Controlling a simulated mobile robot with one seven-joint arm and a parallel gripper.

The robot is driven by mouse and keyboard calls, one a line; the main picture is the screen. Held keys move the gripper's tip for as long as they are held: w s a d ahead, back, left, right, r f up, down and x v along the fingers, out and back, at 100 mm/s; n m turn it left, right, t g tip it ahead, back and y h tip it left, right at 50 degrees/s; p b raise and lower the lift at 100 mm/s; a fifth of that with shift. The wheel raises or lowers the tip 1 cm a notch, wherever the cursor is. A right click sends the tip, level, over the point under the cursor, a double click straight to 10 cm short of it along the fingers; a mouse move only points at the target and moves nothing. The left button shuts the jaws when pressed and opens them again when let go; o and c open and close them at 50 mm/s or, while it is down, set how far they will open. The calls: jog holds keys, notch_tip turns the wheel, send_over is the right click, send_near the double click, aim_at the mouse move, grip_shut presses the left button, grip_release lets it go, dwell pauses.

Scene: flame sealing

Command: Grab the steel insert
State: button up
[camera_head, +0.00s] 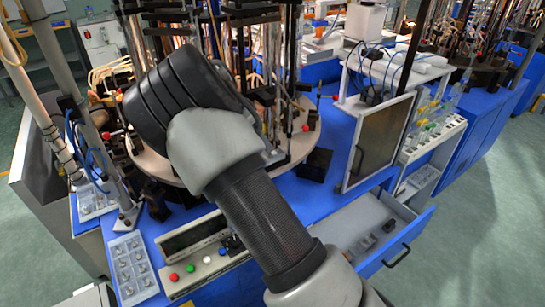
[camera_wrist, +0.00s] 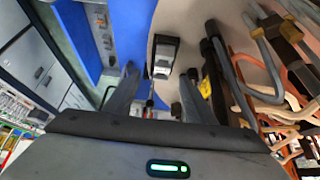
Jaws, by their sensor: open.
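My gripper (camera_wrist: 159,80) is open in the wrist view, its two grey fingers apart. A small block with a bright metal face and dark ends (camera_wrist: 163,57) shows beyond and between the fingertips, on the edge of the pale round plate (camera_wrist: 185,22). It may be the steel insert, but I cannot tell for sure. Nothing is clearly held. In the head view my own arm hides the gripper and this part of the round plate (camera_head: 175,170). Small grey metal pieces sit in a tray (camera_head: 128,268) at the lower left; a tray also shows in the wrist view (camera_wrist: 100,35).
Bent pipes and hoses (camera_wrist: 265,90) crowd the right of the wrist view. A control panel with coloured buttons (camera_head: 195,260) is at the front. An open drawer (camera_head: 350,225) holds small metal parts at the right. Green floor (camera_head: 480,240) is clear at the far right.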

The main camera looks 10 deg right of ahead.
jog(key=x, duration=0.2)
jog(key=p+x, duration=0.1)
jog(key=x, duration=0.5)
jog(key=shift+w+a+f, duration=0.1)
jog(key=shift+w, duration=0.2)
grip_shut()
